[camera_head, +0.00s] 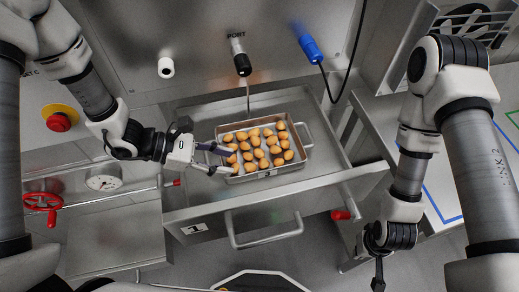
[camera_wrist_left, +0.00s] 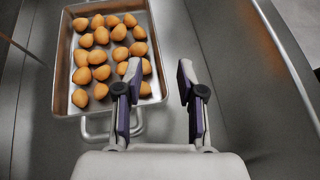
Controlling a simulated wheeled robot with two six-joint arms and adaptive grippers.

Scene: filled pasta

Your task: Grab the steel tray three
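The steel tray (camera_head: 301,152) holds rows of golden-brown filled pasta (camera_head: 262,150) and sits in an open steel drawer. It has a wire handle at each short end. My left gripper (camera_head: 233,161) reaches over the tray's left end, partly covering that end and its handle. In the left wrist view the tray (camera_wrist_left: 63,60) lies at upper left, with its near handle (camera_wrist_left: 110,134) below it. There the left gripper (camera_wrist_left: 158,72) is open and empty, one finger overlapping the tray's corner in the picture. My right gripper (camera_head: 378,272) hangs at lower right, away from the tray, pointing down.
The drawer (camera_head: 330,190) has a front wall and a bar handle (camera_head: 265,238). A nozzle (camera_head: 239,57) with a thin rod hangs above the tray's back edge. A blue plug (camera_head: 311,48) with a black cable is at the back. Free drawer floor shows right of the tray.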

